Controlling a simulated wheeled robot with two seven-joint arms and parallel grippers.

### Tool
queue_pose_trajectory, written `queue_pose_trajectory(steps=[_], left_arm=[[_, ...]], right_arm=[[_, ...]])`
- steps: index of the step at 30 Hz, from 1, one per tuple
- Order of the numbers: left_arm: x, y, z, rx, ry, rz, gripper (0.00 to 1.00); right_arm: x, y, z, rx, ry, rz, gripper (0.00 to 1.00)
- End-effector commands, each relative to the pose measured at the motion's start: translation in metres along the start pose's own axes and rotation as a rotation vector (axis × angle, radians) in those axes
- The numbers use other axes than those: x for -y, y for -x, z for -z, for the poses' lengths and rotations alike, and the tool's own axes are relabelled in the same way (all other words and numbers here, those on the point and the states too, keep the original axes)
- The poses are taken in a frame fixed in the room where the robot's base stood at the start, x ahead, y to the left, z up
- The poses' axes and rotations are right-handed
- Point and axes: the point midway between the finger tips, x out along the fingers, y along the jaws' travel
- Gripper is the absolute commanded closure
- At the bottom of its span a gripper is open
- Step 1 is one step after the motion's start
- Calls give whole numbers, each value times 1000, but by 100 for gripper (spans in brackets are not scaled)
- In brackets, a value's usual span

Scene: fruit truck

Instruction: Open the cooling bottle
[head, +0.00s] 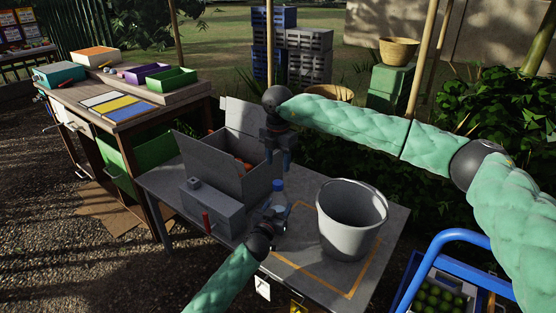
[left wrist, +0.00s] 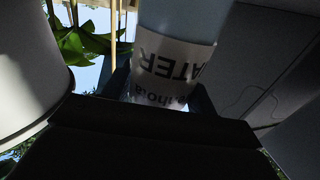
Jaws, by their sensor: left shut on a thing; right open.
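The cooling bottle (head: 278,193) is clear and bluish with a blue cap (head: 278,184). It stands upright on the grey table, between the grey box and the bucket. My left gripper (head: 272,214) is shut on its body from the front. In the left wrist view the bottle (left wrist: 178,62) fills the space between the fingers, and its white label reads "WATER". The bottle's lower part is hidden by my left gripper in the head view.
A grey bucket (head: 350,218) stands right of the bottle, inside an orange outline on the table (head: 392,218). A grey box with a red handle (head: 210,210) stands to the left. An open carton (head: 212,168) with orange fruit is behind.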

Motion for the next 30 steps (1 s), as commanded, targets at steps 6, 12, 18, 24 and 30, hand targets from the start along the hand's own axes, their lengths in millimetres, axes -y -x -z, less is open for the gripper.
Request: queue_pose_trajectory(steps=[6, 12, 18, 24, 30], left_arm=[[0, 0, 0, 0, 0, 0, 100], [0, 0, 0, 0, 0, 0, 100], [0, 0, 0, 0, 0, 0, 100], [0, 0, 0, 0, 0, 0, 100], [0, 0, 0, 0, 0, 0, 100]], right_arm=[[0, -18, 0, -1, 1, 1, 51], [0, -46, 0, -1, 1, 1, 51], [0, -70, 0, -1, 3, 0, 51], [0, -78, 0, 0, 3, 0, 51], [0, -78, 0, 0, 3, 0, 57]])
